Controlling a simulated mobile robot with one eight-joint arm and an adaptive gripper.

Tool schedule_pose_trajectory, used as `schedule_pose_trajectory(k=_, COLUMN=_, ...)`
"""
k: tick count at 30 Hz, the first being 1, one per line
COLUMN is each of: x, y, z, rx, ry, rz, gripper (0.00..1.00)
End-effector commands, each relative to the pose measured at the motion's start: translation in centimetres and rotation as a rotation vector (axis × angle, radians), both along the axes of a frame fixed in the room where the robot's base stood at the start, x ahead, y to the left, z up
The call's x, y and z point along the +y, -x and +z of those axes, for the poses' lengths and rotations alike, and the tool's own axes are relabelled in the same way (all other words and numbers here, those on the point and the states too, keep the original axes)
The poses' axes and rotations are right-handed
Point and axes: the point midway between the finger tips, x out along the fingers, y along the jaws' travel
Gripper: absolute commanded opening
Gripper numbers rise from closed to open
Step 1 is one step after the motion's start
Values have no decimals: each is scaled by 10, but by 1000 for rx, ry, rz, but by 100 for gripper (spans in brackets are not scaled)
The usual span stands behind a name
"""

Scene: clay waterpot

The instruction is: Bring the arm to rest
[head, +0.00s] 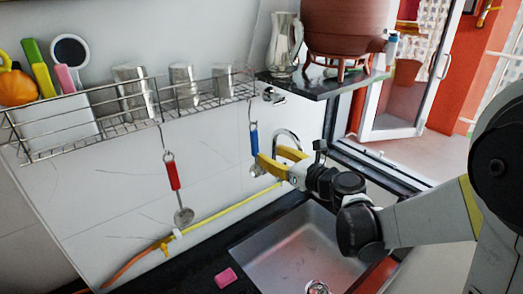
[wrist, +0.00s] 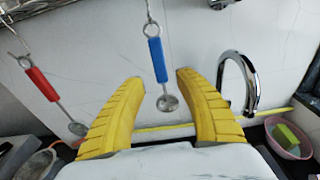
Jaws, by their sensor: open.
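My gripper (head: 273,163) has yellow fingers and stands in front of the wall above the sink. In the wrist view my gripper (wrist: 155,88) is open, with a wide gap between the two fingers. A blue-handled utensil (head: 254,142) hangs from the wire rack, right by the fingers. In the wrist view the blue-handled utensil (wrist: 158,60) shows between the fingertips, hanging beyond them; I cannot tell whether it touches either one. The arm reaches in from the right.
A red-handled utensil (head: 173,176) hangs to the left. The wire rack (head: 60,130) holds metal cups. The faucet (wrist: 250,75) is close on the right. The sink (head: 290,250) lies below.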

Motion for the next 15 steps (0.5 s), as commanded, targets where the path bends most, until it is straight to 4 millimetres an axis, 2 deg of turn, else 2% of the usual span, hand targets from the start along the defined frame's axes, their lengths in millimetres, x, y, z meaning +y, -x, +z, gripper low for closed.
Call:
schedule_pose_trajectory(k=6, x=-24, y=34, z=6, rx=0, ry=0, rz=-3, gripper=40)
schedule_pose_trajectory(k=11, x=-30, y=47, z=6, rx=-5, ry=19, rz=3, gripper=40)
schedule_pose_trajectory(k=14, x=-26, y=58, z=-2, rx=-34, ry=140, rz=31, gripper=40)
schedule_pose_trajectory(k=15, x=-23, y=65, z=-8, rx=-56, ry=227, rz=53, gripper=40)
